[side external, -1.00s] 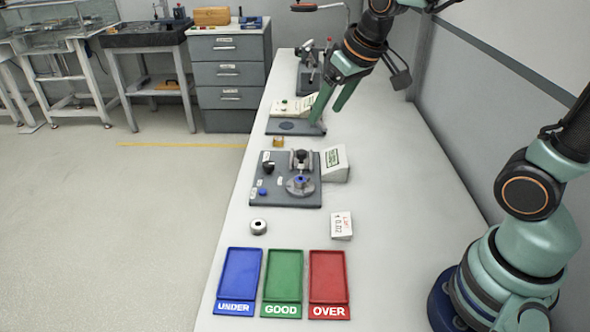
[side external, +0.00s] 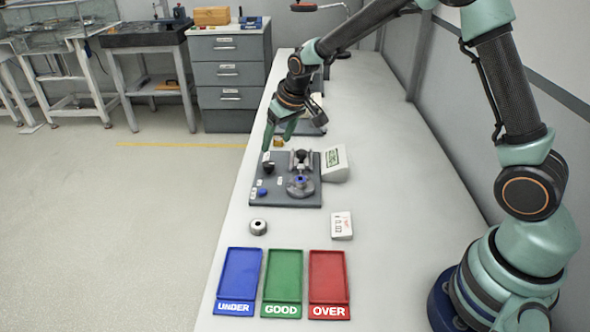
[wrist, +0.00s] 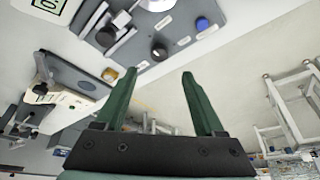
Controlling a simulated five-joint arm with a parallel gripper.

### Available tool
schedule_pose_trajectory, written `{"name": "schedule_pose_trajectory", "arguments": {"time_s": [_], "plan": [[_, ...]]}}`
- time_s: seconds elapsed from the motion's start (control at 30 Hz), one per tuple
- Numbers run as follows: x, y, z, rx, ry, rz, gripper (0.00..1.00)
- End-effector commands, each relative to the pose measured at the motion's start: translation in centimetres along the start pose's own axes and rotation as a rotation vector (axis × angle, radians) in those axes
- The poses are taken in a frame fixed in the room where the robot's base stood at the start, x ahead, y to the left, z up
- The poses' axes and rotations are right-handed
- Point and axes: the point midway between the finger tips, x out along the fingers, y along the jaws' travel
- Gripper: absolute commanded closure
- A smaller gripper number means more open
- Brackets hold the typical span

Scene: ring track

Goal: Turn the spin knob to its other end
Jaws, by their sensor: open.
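A grey fixture board (side external: 283,197) lies on the bench. A black knob (side external: 268,167), likely the spin knob, stands near its far left corner; its label is too small to read. It also shows in the wrist view (wrist: 159,52), just beyond the gap between my fingertips. A blue button (side external: 262,192) sits nearer on the board, and in the wrist view (wrist: 202,23). My gripper (side external: 277,141) is open and empty, pointing down near the board's far left edge, apart from the knob; the wrist view shows both fingers (wrist: 159,76) spread.
A metal gauge (side external: 300,183) with a blue centre stands on the board's right. A white display box (side external: 335,164) is beside it. Another board is behind my gripper.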

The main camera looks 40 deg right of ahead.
Motion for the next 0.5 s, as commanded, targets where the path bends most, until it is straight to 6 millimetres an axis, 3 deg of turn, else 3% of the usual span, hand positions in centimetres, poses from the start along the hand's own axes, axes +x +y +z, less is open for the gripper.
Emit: {"name": "schedule_pose_trajectory", "arguments": {"time_s": [0.3,0.5], "plan": [[5.7,0.1,0.1,0.0,-0.004,0.001,0.29],[8.1,0.1,0.1,0.0,-0.002,0.001,0.29]]}}
